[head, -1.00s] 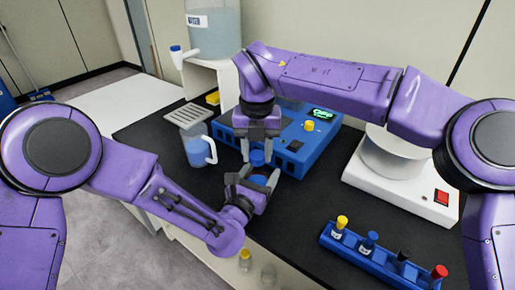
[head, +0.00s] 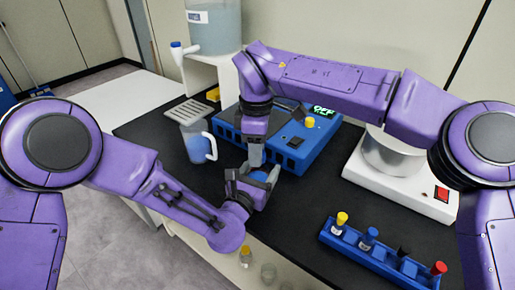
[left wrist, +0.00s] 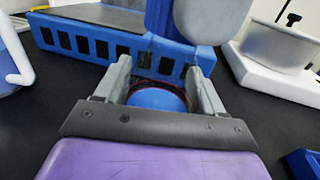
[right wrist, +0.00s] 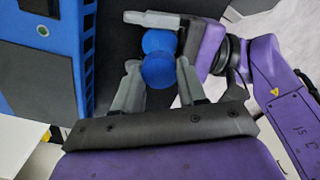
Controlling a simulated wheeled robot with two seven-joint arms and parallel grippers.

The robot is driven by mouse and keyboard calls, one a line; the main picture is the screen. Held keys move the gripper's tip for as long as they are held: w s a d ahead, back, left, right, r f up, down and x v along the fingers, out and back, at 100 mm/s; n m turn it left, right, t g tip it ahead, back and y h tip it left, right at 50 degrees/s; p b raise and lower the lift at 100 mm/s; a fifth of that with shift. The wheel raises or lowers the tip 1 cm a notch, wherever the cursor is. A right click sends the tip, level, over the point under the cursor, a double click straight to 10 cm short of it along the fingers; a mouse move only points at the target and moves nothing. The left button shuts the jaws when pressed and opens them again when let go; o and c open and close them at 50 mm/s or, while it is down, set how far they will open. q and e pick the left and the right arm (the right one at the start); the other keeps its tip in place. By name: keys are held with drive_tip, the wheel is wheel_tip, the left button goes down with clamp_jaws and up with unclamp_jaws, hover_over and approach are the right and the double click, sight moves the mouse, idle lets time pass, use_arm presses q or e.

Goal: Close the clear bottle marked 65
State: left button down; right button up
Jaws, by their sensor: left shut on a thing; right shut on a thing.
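The clear bottle with blue contents (head: 260,175) is between the fingers of my left gripper (head: 254,182), over the black counter; its blue top shows in the left wrist view (left wrist: 157,99). No marking is legible. My right gripper (head: 255,160) is just above and behind it in the head view, shut on a blue cap (right wrist: 158,70). The right wrist view shows the cap against or overlapping the round blue bottle top (right wrist: 160,41); I cannot tell whether they touch. In the head view the right fingers hide the cap.
A blue device (head: 290,150) with an OFF display stands close behind the grippers. A jug of blue liquid (head: 198,143) stands to the left, a white hotplate-like unit (head: 400,186) to the right. A blue rack (head: 385,262) with several capped vials is at front right.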

drive_tip(key=m, duration=0.6)
drive_tip(key=shift+w, duration=0.1)
drive_tip(key=m, duration=0.5)
drive_tip(key=o, duration=1)
drive_tip(key=shift+r, duration=2.25)
drive_tip(key=shift+c, duration=0.3)
